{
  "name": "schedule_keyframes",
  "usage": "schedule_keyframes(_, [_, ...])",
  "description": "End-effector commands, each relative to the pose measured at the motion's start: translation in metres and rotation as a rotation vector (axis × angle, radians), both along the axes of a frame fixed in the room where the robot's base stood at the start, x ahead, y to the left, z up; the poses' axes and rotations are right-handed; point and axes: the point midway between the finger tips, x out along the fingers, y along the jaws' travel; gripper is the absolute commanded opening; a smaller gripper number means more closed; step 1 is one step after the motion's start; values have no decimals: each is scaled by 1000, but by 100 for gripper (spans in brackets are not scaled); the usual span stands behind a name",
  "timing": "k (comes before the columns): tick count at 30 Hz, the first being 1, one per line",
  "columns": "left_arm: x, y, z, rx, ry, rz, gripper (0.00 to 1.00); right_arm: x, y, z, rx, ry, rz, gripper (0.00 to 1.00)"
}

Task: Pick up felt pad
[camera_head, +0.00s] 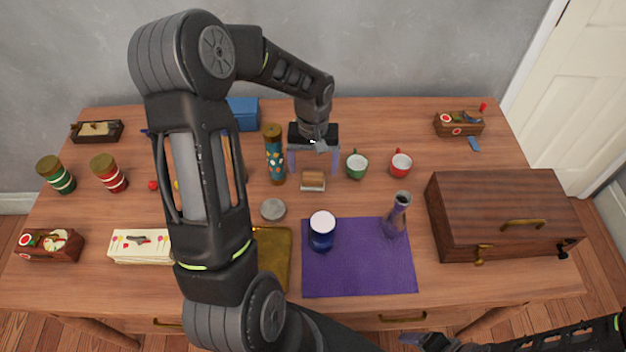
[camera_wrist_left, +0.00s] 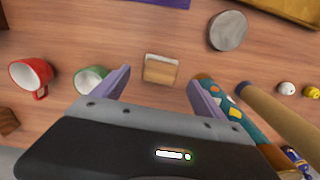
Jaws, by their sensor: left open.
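A small block (camera_head: 312,181) with a brown wooden upper part and a pale base lies on the table, and is likely the felt pad. It also shows in the left wrist view (camera_wrist_left: 160,71). A round grey disc (camera_head: 273,209) lies in front of it, flat on the table (camera_wrist_left: 228,31). My left gripper (camera_head: 313,168) is open and points down, its two purple fingers on either side of the block. In the left wrist view the block sits between the fingertips (camera_wrist_left: 160,88), with gaps on both sides. My right gripper (camera_head: 425,341) is partly in view at the bottom edge.
A patterned cylinder (camera_head: 275,155) stands close to the left finger and a green mug (camera_head: 357,165) close to the right one. A red mug (camera_head: 401,163), purple mat (camera_head: 358,275), blue jar (camera_head: 322,231), vase (camera_head: 396,215) and wooden chest (camera_head: 500,210) are to the right.

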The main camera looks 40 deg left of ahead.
Motion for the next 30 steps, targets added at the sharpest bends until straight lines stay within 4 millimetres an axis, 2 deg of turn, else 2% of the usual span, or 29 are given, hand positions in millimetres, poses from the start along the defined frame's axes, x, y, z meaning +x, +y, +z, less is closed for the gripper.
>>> schedule_keyframes(12, [-1,0,-51,-1,1,1,82,1,0,-31,1,-3,0,76])
schedule_keyframes(30, [-1,0,-52,0,0,0,82,1,0,-30,1,-5,0,76])
